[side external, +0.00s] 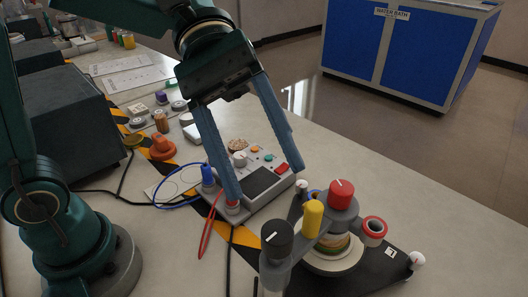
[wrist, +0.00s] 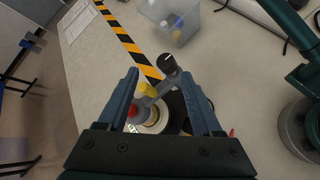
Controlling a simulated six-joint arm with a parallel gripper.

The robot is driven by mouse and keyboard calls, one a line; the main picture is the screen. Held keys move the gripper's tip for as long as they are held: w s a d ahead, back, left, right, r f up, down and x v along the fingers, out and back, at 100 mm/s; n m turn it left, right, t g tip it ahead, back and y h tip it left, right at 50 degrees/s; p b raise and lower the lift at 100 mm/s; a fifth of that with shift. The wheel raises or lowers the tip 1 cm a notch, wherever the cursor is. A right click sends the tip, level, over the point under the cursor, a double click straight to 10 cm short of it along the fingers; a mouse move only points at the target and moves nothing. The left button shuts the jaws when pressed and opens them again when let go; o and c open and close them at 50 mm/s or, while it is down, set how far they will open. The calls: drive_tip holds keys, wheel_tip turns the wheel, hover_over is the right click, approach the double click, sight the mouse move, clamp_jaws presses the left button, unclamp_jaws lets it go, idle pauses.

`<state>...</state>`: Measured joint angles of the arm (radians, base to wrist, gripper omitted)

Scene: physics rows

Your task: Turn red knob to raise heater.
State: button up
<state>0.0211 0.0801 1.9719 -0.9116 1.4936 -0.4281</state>
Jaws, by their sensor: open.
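The red knob (side external: 341,192), a short cylinder with a pale mark on top, sits on the grey arm of a stand in the side view. In the wrist view the red knob (wrist: 132,110) shows close to the left finger. A yellow cylinder (side external: 313,218) and a black knob (side external: 277,238) with a white mark share the stand. A cream round piece (side external: 332,260) is partly hidden below; I cannot tell whether it is the heater. My gripper (side external: 265,187) is open and empty, with its fingers pointing down. It also shows in the wrist view (wrist: 159,72).
A grey control box (side external: 262,182) with coloured buttons stands behind my fingers. Orange knob (side external: 162,148), cables and small parts lie to the left. A clear bin (wrist: 172,20) is at the wrist view's top.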

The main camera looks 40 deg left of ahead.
sight(349, 199)
drive_tip(key=w+d+f+n+h, duration=0.1)
drive_tip(key=w+h, duration=0.1)
drive_tip(key=w, duration=0.1)
drive_tip(key=w+d+f+n+g+h, duration=0.1)
drive_tip(key=w+n+h, duration=0.1)
drive_tip(key=w, duration=0.1)
drive_tip(key=w+d+f+n+g+h, duration=0.1)
drive_tip(key=w+f+n+h, duration=0.1)
drive_tip(key=w, duration=0.1)
drive_tip(key=shift+w, duration=0.25)
drive_tip(key=f, duration=0.1)
drive_tip(key=f+n, duration=0.1)
drive_tip(key=f, duration=0.1)
drive_tip(key=shift+w+d+f+n+g+h, duration=0.15)
drive_tip(key=shift+w+n+g+h, duration=0.05)
drive_tip(key=shift+n+g+h, duration=0.1)
drive_tip(key=shift+d+f, duration=0.15)
drive_tip(key=shift+d, duration=0.05)
drive_tip(key=shift+x, duration=2.45)
drive_tip(key=shift+a, duration=0.1)
clamp_jaws()
